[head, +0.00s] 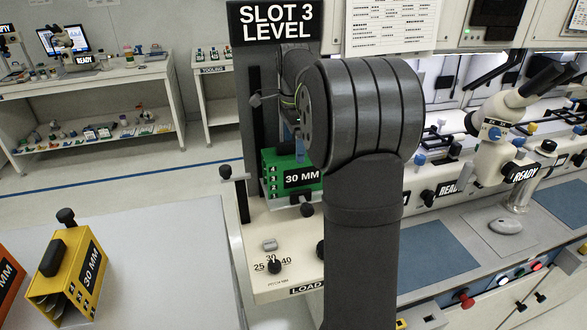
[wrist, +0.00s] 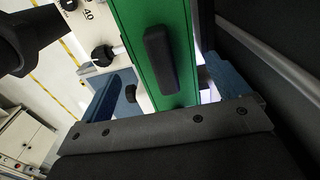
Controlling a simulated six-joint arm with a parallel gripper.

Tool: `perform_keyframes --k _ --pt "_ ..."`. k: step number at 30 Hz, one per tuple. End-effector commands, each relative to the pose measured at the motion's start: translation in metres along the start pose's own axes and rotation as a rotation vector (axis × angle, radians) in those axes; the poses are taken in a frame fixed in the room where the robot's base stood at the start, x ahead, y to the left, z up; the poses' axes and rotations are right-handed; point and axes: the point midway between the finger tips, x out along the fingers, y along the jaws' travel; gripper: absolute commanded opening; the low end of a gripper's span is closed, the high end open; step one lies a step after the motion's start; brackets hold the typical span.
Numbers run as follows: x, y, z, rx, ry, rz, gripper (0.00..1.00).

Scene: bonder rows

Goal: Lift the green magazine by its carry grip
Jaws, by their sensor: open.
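The green magazine (head: 280,180), labelled 30 MM, stands on the cream loading station under the SLOT 3 LEVEL sign in the head view. My arm covers its right part. In the wrist view the magazine's green top (wrist: 140,40) carries a black carry grip (wrist: 160,60). My gripper (wrist: 168,70) is open, with one blue finger on each side of the magazine's top and the carry grip between them. Gaps show beside the grip, and I cannot tell whether the fingers touch anything. In the head view my gripper is mostly hidden behind my arm.
A yellow 30 MM magazine (head: 72,280) and part of an orange one (head: 8,280) stand on the grey table (head: 150,250) at left. The station has a dial (head: 274,266) marked 25, 30, 40. A microscope (head: 495,140) stands on the bench at right.

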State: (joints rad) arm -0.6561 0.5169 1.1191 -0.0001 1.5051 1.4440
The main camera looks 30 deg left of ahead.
Motion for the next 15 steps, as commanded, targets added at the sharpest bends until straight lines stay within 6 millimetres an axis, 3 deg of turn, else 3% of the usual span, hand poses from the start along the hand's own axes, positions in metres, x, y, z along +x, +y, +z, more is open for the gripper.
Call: perform_keyframes --k 9,15 --pt "0.042 -0.006 0.000 -0.001 0.000 0.003 0.93" --pt "0.052 -0.006 0.000 -0.001 0.000 0.001 0.93"
